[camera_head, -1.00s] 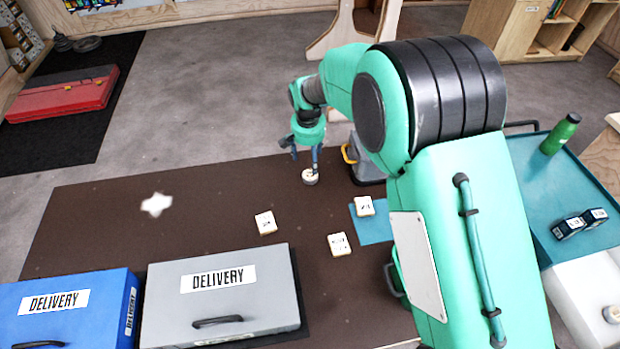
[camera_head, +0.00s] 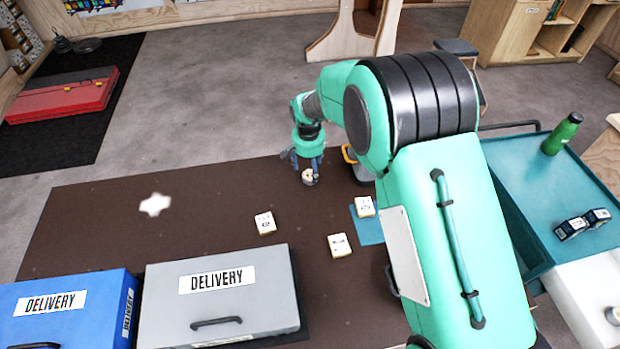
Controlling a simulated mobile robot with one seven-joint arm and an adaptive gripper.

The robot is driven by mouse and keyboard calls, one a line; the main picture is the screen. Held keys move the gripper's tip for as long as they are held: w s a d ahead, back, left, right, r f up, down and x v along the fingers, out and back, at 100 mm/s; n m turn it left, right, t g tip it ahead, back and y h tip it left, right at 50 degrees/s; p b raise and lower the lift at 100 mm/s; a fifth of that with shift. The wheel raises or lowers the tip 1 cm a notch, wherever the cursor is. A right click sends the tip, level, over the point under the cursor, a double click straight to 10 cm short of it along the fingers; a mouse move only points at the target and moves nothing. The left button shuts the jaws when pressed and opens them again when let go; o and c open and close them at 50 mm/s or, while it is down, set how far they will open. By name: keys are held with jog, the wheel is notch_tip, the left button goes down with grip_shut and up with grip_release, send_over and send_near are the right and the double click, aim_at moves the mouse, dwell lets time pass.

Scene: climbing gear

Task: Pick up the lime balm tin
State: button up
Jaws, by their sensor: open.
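A small round pale tin (camera_head: 308,178) sits on the dark brown mat near its far edge. Its colour reads as cream, and I cannot make out a lime colour or its label. My gripper (camera_head: 303,166) points down right over this tin. Its fingers are spread, with one finger left of the tin and one close to its right side. I cannot tell whether a finger touches it. Another small round tin (camera_head: 612,315) stands on the white surface at the right edge, partly cut off by the frame.
Small white boxes (camera_head: 265,223) (camera_head: 340,245) lie on the mat, and one (camera_head: 364,206) lies by a teal sheet (camera_head: 372,232). Blue (camera_head: 60,310) and grey (camera_head: 218,290) delivery cases stand in front. A yellow-and-grey object (camera_head: 352,158) is just right of my gripper.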

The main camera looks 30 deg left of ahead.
aim_at(310, 175)
jog(key=shift+w+a+f+b, duration=0.1)
jog(key=shift+f+b, duration=0.2)
jog(key=shift+f, duration=0.8)
jog(key=shift+w+a+f+b, duration=0.1)
jog(key=shift+f+b, duration=0.15)
jog(key=shift+f, duration=0.8)
jog(key=shift+d, duration=0.1)
jog(key=c, duration=1.2)
